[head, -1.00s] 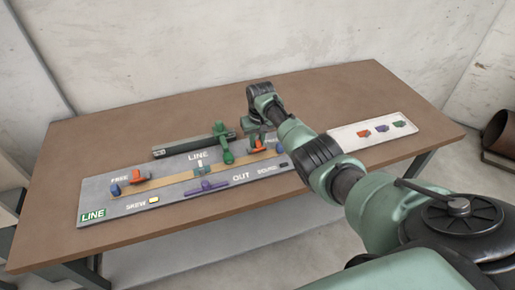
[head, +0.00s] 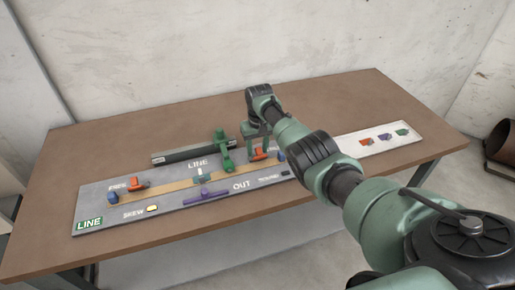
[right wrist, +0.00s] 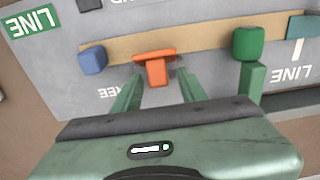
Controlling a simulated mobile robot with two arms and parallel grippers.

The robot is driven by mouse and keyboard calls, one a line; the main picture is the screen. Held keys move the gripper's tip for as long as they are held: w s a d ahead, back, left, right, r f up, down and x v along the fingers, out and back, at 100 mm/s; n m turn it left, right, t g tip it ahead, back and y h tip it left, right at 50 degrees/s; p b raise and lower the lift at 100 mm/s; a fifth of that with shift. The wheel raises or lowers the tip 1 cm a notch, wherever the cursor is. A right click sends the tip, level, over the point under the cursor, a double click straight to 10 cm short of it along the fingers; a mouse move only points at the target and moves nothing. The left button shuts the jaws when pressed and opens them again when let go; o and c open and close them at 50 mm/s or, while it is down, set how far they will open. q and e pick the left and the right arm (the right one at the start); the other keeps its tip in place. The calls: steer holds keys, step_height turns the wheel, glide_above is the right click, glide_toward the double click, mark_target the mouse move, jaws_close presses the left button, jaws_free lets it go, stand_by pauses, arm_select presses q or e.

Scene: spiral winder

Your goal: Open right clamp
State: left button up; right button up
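The right clamp, an orange handle (head: 258,155), sits at the right end of the tan strip on the grey board (head: 235,209). In the right wrist view the orange handle (right wrist: 155,70) points toward my gripper. My right gripper (head: 258,143) is over this clamp. In the right wrist view my right gripper's two green fingers (right wrist: 160,88) are spread, one on each side of the handle, with gaps visible. Whether the fingertips reach down to the handle's height is unclear. My left gripper is not in view.
A blue block (right wrist: 92,60) and a green post (right wrist: 248,44) flank the right clamp. A second orange clamp (head: 137,187) is at the board's left. A purple handle (head: 202,194) lies in front. A white tray (head: 372,146) with coloured pieces is at right.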

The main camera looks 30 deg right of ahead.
steer(key=r, duration=0.7)
steer(key=shift+s+a+r+p, duration=0.1)
steer(key=shift+s+r+p, duration=0.15)
steer(key=shift+r+p, duration=0.1)
stand_by(0.4)
